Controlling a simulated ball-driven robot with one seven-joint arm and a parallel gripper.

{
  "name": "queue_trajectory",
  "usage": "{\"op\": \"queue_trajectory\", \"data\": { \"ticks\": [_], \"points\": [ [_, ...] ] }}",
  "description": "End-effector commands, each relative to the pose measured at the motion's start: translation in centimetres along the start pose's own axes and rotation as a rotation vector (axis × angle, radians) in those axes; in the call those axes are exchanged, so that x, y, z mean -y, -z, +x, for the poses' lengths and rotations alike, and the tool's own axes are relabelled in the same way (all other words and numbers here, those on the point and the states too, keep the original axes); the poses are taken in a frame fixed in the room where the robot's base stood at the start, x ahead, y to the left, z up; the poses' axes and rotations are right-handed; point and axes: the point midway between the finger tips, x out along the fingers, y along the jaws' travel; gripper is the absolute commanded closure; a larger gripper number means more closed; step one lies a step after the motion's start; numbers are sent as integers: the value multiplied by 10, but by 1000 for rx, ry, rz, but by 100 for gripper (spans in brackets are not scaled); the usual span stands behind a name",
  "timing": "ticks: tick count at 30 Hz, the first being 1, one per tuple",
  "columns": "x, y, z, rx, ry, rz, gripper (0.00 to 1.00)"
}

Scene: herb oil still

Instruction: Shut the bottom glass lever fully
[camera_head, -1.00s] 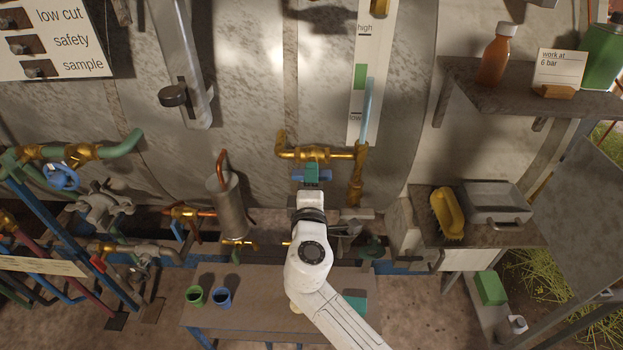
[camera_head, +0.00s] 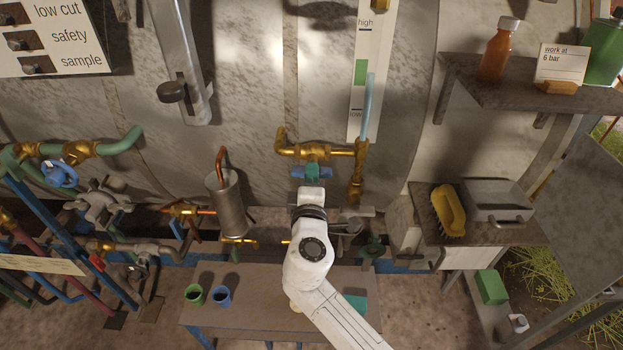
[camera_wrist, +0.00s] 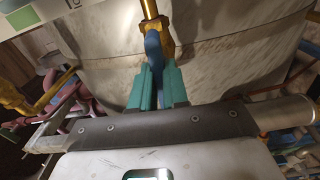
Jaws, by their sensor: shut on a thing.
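The bottom glass lever (camera_head: 326,173) is a blue bar across the brass lower fitting (camera_head: 328,153) of the sight glass (camera_head: 368,105). In the head view my gripper (camera_head: 312,171) covers its middle, and blue shows on both sides of the teal fingers. In the wrist view the blue lever (camera_wrist: 153,48) runs from the brass fitting (camera_wrist: 151,10) down between my two teal fingers (camera_wrist: 156,78). The fingers are shut on it, one on each side. The lever's far end is hidden between the fingers and my wrist.
A low table (camera_head: 258,309) with a green cup (camera_head: 194,295) and a blue cup (camera_head: 221,297) stands below. A metal cylinder (camera_head: 228,204) with a copper pipe is left of my gripper. A shelf with a yellow brush (camera_head: 447,210) is to the right.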

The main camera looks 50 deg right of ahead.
Motion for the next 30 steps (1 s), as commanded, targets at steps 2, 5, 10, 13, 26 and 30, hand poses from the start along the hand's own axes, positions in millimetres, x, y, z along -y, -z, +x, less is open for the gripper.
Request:
{"op": "queue_trajectory", "data": {
  "ticks": [2, 5, 10, 13, 26, 30],
  "points": [
    [5, 0, 0, 0, -1, 38, 100],
    [7, 0, 0, -1, -1, 104, 100],
    [8, 0, 0, -1, -2, 250, 100],
    [9, 0, 0, 0, -2, 345, 100],
    [8, 0, 0, -1, 0, 755, 100],
    [8, 0, 0, -1, 0, 888, 100]
  ]
}}
